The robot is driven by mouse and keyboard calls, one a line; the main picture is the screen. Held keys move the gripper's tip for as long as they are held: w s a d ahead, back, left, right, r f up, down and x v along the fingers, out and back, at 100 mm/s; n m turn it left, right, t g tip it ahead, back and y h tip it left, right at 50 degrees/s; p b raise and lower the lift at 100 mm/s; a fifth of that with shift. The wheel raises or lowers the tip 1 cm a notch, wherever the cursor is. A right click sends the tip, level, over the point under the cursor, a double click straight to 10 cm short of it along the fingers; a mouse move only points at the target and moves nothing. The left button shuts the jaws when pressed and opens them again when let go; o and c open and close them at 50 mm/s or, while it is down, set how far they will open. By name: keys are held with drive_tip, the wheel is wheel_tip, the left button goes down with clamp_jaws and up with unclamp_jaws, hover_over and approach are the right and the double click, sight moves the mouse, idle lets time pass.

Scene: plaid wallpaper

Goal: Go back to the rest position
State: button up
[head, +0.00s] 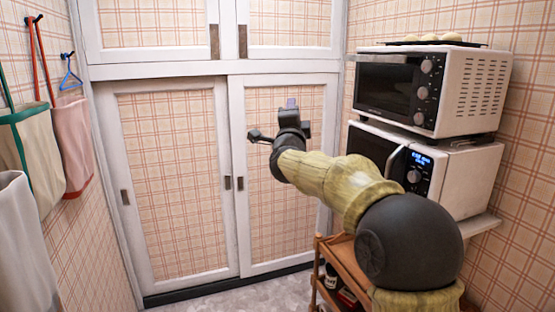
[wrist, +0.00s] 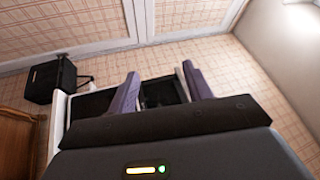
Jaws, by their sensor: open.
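My gripper (head: 291,103) is raised in front of the sliding cupboard doors in the head view, left of the ovens and apart from them. It is small there and partly seen from behind. In the wrist view its two purple fingers are spread apart (wrist: 161,75), and nothing shows held between them. Beyond the fingers lies a white-edged thing with a dark top, partly hidden by the gripper body.
A white toaster oven (head: 473,90) stands on a white microwave (head: 470,180) at the right, above a wooden rack (head: 345,262). White-framed sliding doors (head: 180,180) close off the back. Bags (head: 72,140) hang on the left wall. Floor shows at the bottom middle.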

drive_tip(key=s+f+n+g+y, duration=0.4)
drive_tip(key=f+n, duration=0.4)
drive_tip(key=f, duration=0.6)
drive_tip(key=s+d+f+n+g+h, duration=0.1)
drive_tip(key=s+d+f+n+g, duration=0.3)
drive_tip(key=s+f, duration=0.65)
drive_tip(key=s+d+f+n+g, duration=0.35)
drive_tip(key=s+f+g, duration=0.25)
drive_tip(key=s+f, duration=0.45)
drive_tip(key=s+d+f+n+g+h, duration=0.1)
drive_tip(key=s+d+f+g, duration=0.15)
drive_tip(key=s, duration=0.45)
drive_tip(key=s+d+f+n+g, duration=0.1)
drive_tip(key=s+f+g, duration=0.1)
drive_tip(key=s+f, duration=0.3)
drive_tip(key=w+p+v, duration=0.2)
drive_tip(key=p+v, duration=1.3)
drive_tip(key=v, duration=0.1)
drive_tip(key=shift+r, duration=0.3)
drive_tip(key=shift+f, duration=0.1)
